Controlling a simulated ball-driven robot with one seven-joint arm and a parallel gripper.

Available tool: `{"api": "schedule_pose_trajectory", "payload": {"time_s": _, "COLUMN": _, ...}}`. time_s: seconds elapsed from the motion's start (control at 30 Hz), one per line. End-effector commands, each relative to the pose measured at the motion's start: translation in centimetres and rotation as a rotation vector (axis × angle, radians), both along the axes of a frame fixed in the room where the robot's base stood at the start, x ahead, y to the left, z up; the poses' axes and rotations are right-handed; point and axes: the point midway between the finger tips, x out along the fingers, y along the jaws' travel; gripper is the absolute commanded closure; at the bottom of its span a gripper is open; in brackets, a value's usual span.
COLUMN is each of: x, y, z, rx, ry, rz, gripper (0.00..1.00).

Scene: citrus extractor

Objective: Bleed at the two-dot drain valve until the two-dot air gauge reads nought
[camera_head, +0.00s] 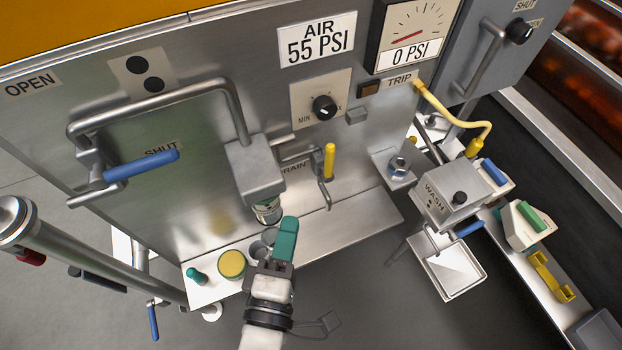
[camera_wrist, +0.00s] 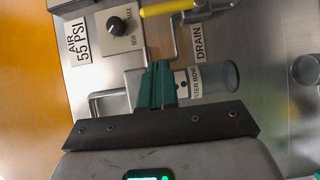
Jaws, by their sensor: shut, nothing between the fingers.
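The two-dot plate (camera_head: 143,76) is on the steel panel at upper left in the head view. The gauge (camera_head: 415,34) at the top right of the panel has a red needle and reads 0 PSI. The drain valve's yellow handle (camera_head: 329,161) stands upright by the partly hidden DRAIN label (camera_head: 293,168). In the wrist view the yellow handle (camera_wrist: 170,8) is at the top, near the DRAIN label (camera_wrist: 199,43). My gripper (camera_head: 288,224), with teal fingers, is shut and empty, below and left of the handle and apart from it. Its fingers (camera_wrist: 157,66) partly cover the filter bowl (camera_wrist: 216,80).
A sign (camera_head: 317,40) reads AIR 55 PSI above a MIN-MAX knob (camera_head: 324,107). A blue lever (camera_head: 141,165) lies near SHUT on the air pipe. A shelf (camera_head: 345,229) holds a yellow-topped jar (camera_head: 232,264) and cups. The WASH box (camera_head: 453,192) stands at right.

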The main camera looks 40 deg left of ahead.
Motion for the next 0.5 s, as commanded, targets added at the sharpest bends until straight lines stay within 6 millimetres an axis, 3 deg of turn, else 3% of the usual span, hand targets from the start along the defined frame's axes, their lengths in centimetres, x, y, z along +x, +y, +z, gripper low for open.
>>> {"api": "schedule_pose_trajectory", "payload": {"time_s": 0.17, "x": 1.3, "y": 1.0, "z": 0.3, "rx": -0.006, "ry": -0.010, "rz": 0.002, "gripper": 1.00}}
{"api": "schedule_pose_trajectory", "payload": {"time_s": 0.5, "x": 6.7, "y": 4.5, "z": 0.4, "rx": -0.005, "ry": -0.009, "rz": 0.001, "gripper": 1.00}}
